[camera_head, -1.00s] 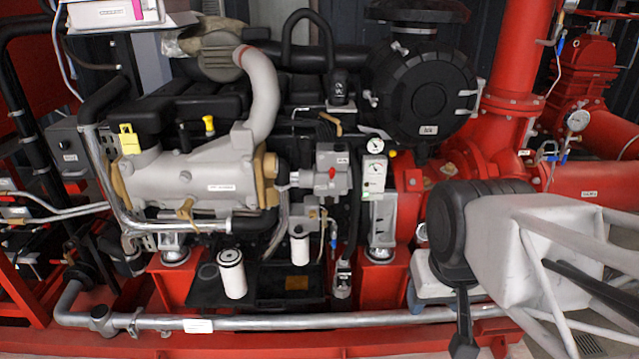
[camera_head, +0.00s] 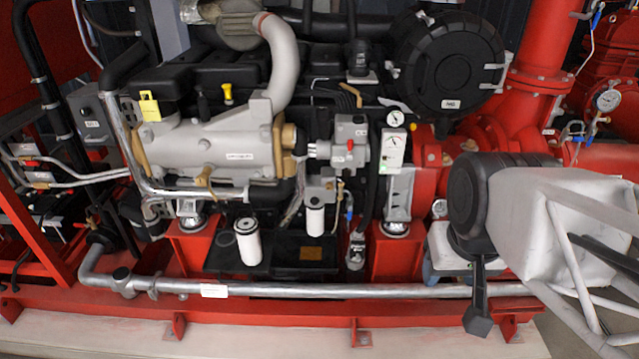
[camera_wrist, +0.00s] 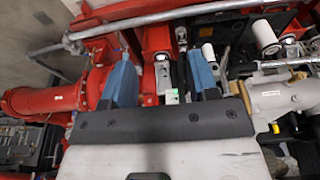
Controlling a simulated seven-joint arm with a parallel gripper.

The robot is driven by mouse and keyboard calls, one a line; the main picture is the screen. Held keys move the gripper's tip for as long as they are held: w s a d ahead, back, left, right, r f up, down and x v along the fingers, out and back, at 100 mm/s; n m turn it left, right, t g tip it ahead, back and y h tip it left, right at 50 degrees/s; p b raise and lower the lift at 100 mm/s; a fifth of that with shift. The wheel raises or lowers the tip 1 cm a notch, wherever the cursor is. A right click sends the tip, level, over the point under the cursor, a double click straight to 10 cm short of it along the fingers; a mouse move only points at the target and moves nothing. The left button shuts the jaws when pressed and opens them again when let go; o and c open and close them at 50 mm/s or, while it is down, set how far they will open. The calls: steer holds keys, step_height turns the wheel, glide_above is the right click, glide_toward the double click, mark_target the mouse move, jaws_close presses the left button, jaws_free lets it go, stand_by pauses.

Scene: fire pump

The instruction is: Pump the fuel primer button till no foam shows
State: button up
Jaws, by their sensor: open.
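The pump engine's grey block (camera_head: 215,150) fills the left middle of the head view. A grey housing with a small red part (camera_head: 350,143) sits above and right of the smaller canister. I cannot make out the primer button or any foam. My gripper (camera_wrist: 161,78) is open and empty in the wrist view, its two blue fingers spread apart. In the head view it is mostly hidden behind my arm, right of the canisters.
A silver pipe (camera_head: 400,291) runs along the front above the red base frame (camera_head: 255,312). A gauge panel (camera_head: 393,147) stands right of the grey housing. A large black round housing (camera_head: 447,65) is above it. Pale floor (camera_head: 110,336) is free in front.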

jaws_close()
stand_by(1.7)
